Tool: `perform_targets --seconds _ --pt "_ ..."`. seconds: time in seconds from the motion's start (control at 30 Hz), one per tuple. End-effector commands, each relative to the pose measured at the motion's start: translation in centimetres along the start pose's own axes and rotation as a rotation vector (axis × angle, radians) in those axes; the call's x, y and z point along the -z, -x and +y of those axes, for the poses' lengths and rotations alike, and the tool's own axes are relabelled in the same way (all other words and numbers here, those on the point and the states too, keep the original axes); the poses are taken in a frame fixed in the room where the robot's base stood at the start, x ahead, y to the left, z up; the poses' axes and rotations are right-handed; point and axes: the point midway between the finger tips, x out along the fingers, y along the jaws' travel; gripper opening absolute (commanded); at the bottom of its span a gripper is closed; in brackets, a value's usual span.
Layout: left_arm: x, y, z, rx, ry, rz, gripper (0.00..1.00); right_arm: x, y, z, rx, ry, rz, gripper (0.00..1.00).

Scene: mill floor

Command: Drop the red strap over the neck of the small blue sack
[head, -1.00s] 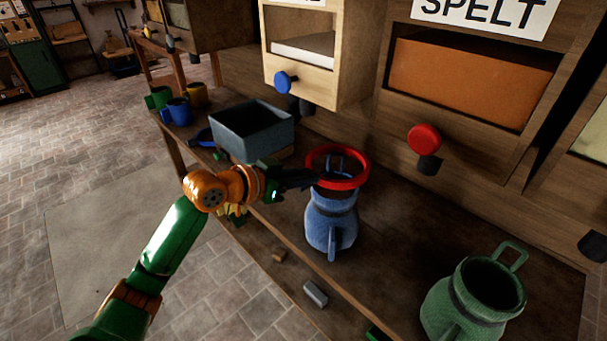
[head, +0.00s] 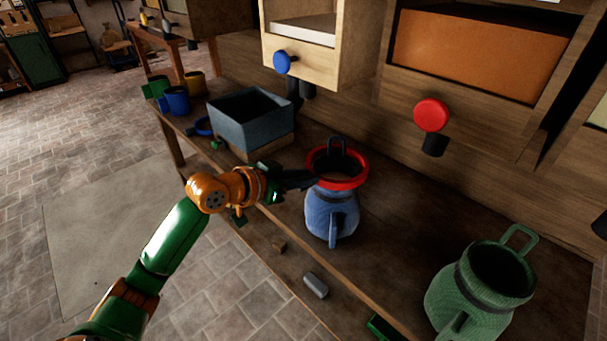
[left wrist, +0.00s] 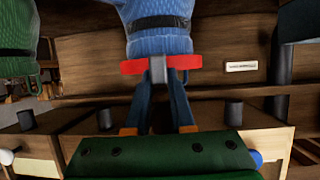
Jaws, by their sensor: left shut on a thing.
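The red strap (head: 352,184) is a stiff ring held flat at the mouth of the small blue sack (head: 330,215). My left gripper (head: 310,180) is shut on the ring's left side. In the left wrist view the picture is upside down: the strap (left wrist: 185,62) is between the fingertips (left wrist: 158,70), at the rim end of the blue sack (left wrist: 160,42), beyond its dark band. A loop of the sack stands up inside the ring in the head view. Whether ring and sack touch, I cannot tell. My right gripper is not in view.
A green sack (head: 480,290) stands at the right on the bench. A grey-blue box (head: 250,128) and several mugs, one blue (head: 175,100), are at the back left. A grey block (head: 315,285) lies near the front edge. A red knob (head: 431,115) juts from the bin behind.

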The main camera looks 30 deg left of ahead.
Motion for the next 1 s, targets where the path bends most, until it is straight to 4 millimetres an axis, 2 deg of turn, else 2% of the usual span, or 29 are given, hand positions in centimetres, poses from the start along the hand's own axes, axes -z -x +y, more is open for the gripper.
perform_targets --seconds 1.0 --pt "-4.8 -2.0 0.0 0.0 0.0 0.001 0.0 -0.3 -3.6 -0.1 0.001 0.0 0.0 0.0"
